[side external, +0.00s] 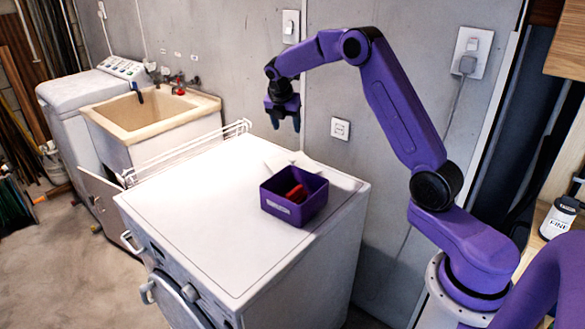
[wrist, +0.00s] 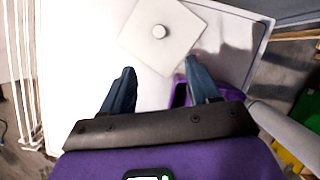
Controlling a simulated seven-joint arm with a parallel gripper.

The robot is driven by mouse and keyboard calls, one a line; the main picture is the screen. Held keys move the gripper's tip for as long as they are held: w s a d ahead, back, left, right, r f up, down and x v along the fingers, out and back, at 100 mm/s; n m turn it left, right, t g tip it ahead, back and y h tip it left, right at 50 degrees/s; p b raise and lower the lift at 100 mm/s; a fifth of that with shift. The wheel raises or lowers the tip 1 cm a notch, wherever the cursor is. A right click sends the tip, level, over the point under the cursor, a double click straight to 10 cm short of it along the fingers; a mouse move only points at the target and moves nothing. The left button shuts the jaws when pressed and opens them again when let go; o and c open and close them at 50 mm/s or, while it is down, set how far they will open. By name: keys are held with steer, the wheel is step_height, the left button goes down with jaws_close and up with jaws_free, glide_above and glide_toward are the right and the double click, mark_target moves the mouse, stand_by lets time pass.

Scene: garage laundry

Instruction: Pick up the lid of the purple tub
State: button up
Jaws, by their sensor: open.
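The purple tub (side external: 294,208) stands open on the white machine top, with a red object (side external: 297,193) inside. In the side view the lid (side external: 284,160) is a faint pale shape just behind the tub. My gripper (side external: 285,122) is open and empty, pointing down above the back of the machine. Its two dark fingers (wrist: 160,80) are apart in the wrist view. Part of the tub (wrist: 180,96) shows beside the right finger, mostly hidden by my gripper.
The white machine top (side external: 190,220) is clear at the left and front. A white wire rack (side external: 185,153) stands along its left back edge. The grey wall (side external: 235,60) with a socket (side external: 340,129) is close behind my gripper. A sink (side external: 150,112) is at the back left.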

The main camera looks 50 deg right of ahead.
mark_target(292, 158)
steer(key=x, duration=1.6)
steer(key=shift+w+f, duration=0.1)
steer(key=shift+f, duration=0.2)
jaws_close()
